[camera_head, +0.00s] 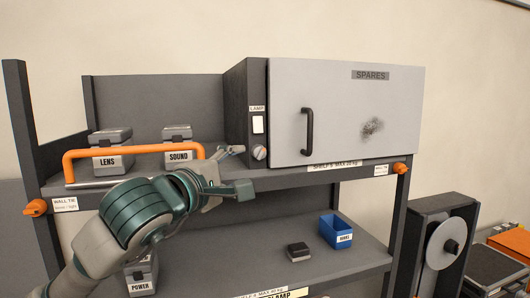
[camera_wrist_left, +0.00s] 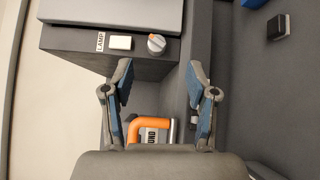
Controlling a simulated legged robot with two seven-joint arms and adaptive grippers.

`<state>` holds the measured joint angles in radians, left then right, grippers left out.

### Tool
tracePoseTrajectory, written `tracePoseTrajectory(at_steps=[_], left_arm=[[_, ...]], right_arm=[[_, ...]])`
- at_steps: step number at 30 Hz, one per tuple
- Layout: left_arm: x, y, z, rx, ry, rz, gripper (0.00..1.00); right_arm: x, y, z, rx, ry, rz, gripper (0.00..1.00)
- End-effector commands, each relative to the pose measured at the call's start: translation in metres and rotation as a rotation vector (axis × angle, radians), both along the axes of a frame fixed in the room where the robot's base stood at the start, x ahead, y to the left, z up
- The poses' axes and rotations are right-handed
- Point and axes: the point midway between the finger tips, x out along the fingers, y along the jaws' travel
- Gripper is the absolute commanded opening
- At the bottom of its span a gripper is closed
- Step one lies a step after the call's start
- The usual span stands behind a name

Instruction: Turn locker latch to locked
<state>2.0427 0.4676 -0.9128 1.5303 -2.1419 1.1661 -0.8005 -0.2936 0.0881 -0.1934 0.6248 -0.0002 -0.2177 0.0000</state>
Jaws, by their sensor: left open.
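The locker (camera_head: 345,112) is a grey cabinet on the upper shelf, its light door closed and labelled SPARES, with a dark vertical handle (camera_head: 307,131). A small round knob (camera_head: 259,152), likely the latch, sits low on its dark left panel. In the left wrist view the knob (camera_wrist_left: 156,44) is pale grey with an orange mark. My left gripper (camera_head: 238,170) is open and empty, just left of and below the knob. In the left wrist view its spread fingers (camera_wrist_left: 160,82) point toward the knob and are apart from it. My right gripper is not in view.
A white LAMP switch (camera_head: 258,124) is above the knob. An orange rail (camera_head: 130,151) fronts the LENS case (camera_head: 111,150) and SOUND case (camera_head: 178,146). A blue bin (camera_head: 336,231) and dark block (camera_head: 296,252) are on the lower shelf. Space before the door is clear.

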Motion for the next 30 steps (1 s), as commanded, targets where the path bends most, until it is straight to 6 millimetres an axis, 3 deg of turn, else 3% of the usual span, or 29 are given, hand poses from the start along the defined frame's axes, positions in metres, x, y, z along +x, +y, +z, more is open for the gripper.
tracePoseTrajectory(at_steps=[7, 13, 19, 27, 28, 30], left_arm=[[0.053, -0.020, 0.004, -0.007, 0.002, 0.000, 0.58], [0.084, -0.044, 0.004, 0.000, 0.001, -0.001, 0.58], [0.098, -0.058, 0.002, 0.004, -0.001, -0.001, 0.58], [0.100, -0.051, 0.001, 0.000, -0.001, -0.001, 0.58], [0.100, -0.050, 0.001, -0.001, -0.001, -0.001, 0.56], [0.100, -0.046, 0.001, -0.004, 0.000, -0.001, 0.38]], right_arm=[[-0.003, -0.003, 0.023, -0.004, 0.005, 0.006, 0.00], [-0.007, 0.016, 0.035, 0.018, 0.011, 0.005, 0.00], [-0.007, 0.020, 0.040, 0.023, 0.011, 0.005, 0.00], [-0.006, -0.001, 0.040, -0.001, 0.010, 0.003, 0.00], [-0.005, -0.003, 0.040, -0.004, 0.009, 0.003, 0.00], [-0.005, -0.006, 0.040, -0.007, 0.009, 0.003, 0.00]])
